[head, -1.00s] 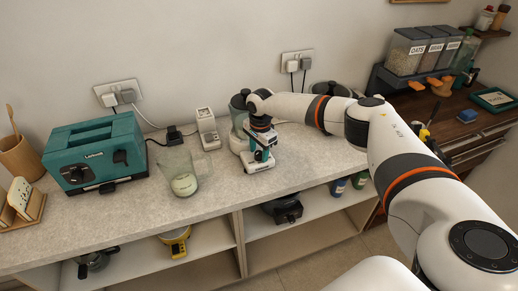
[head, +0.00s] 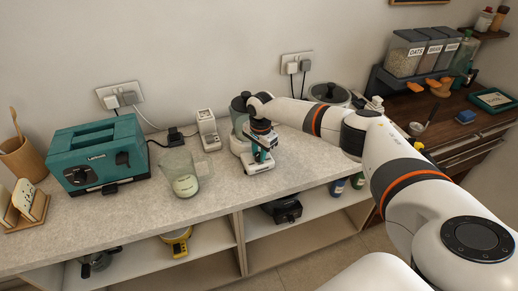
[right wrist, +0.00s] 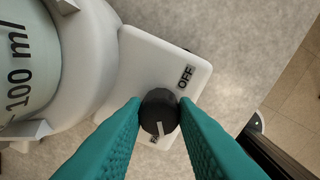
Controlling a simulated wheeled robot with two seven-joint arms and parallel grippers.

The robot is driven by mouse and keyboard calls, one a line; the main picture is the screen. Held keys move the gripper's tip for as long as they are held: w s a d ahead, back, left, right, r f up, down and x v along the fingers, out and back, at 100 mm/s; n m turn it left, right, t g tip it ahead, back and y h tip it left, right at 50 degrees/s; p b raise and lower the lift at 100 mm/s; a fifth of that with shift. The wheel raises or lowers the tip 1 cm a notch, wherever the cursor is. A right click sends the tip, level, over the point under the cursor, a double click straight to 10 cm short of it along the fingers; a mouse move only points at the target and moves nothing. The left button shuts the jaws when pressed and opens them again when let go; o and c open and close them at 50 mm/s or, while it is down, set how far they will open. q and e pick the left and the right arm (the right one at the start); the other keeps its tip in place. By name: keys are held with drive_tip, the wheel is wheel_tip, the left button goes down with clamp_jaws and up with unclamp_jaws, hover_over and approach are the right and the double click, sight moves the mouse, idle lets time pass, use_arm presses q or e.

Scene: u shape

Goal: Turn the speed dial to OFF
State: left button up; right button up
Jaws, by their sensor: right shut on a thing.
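The speed dial (right wrist: 159,108) is a round black knob with a white pointer line. It sits on the white base (right wrist: 140,62) of a blender-like appliance. In the right wrist view the pointer line faces the bottom of the picture, towards a small label partly hidden by the knob. The OFF label (right wrist: 187,76) is up and to the right of the knob, away from the pointer. My right gripper (right wrist: 160,112) has teal fingers closed on both sides of the knob. In the head view my right gripper (head: 261,153) is at the front of the appliance and hides the dial.
A glass jug (head: 180,175) and a teal toaster (head: 97,155) stand on the counter (head: 130,222) to the left. A small white device (head: 208,130) is near the wall. A lidded pot (head: 330,93) is behind my right arm. The counter's front edge is close.

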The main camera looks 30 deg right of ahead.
drive_tip(key=shift+r+n+p, duration=0.15)
drive_tip(key=shift+n+p, duration=0.45)
drive_tip(key=shift+p, duration=0.2)
drive_tip(key=shift+n+p, duration=0.45)
drive_tip(key=shift+n, duration=0.35)
drive_tip(key=n, duration=0.5)
drive_tip(key=shift+f, duration=0.2)
drive_tip(key=n, duration=0.4)
drive_tip(key=shift+w+y+b, duration=0.1)
drive_tip(key=shift+y+b, duration=0.2)
drive_tip(key=n, duration=0.3)
drive_tip(key=shift+n, duration=0.4)
drive_tip(key=n+b, duration=0.1)
drive_tip(key=n, duration=0.3)
drive_tip(key=shift+g, duration=0.3)
use_arm(q)
drive_tip(key=shift+r+b, duration=0.3)
drive_tip(key=shift+r, duration=0.3)
use_arm(e)
drive_tip(key=shift+w+r+n, duration=0.1)
drive_tip(key=shift+n, duration=1.4)
drive_tip(key=o, duration=1)
